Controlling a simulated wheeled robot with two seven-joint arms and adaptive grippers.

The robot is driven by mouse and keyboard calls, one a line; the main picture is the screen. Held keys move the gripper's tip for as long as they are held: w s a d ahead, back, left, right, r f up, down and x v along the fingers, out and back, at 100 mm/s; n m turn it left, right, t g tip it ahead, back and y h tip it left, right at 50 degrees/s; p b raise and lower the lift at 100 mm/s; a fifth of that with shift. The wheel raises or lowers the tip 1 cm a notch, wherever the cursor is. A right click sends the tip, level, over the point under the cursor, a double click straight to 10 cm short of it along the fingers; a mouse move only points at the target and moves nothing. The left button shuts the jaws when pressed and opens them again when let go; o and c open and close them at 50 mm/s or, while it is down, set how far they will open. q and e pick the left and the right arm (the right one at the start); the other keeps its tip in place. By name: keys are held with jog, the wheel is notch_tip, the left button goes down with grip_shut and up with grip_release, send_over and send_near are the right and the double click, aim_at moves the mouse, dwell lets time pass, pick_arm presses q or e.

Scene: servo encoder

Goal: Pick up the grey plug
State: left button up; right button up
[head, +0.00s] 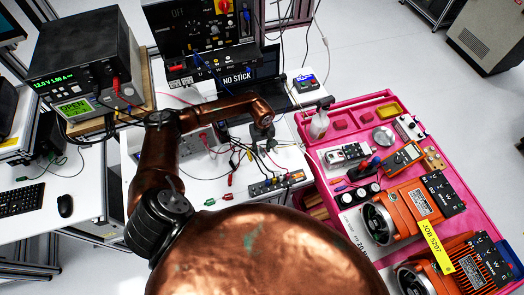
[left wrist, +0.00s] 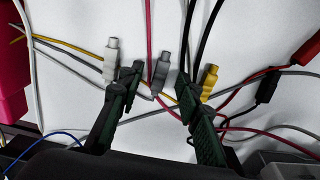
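The grey plug (left wrist: 160,68) shows in the left wrist view between the fingertips of my left gripper (left wrist: 158,79), with a grey cable running from it. The two dark green fingers are apart, with gaps on both sides of the plug. Whether the plug is at fingertip depth I cannot tell. A white plug (left wrist: 110,62) lies just left of the fingers and a yellow plug (left wrist: 208,82) just right. In the head view my left gripper (head: 264,143) points down over the white table among cables; the grey plug is too small to make out there. My right gripper is out of view.
Red (left wrist: 303,55) and black (left wrist: 268,86) connectors lie to the right, with several crossing cables. In the head view, a terminal strip (head: 275,183) lies in front of the gripper. A pink tray (head: 325,165) with motors (head: 405,211) and a multimeter (head: 404,158) stands at right.

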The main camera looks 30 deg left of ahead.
pick_arm(q)
jog(key=shift+f, duration=0.2)
jog(key=shift+c, duration=0.7)
grip_shut()
jog(key=shift+r, duration=0.2)
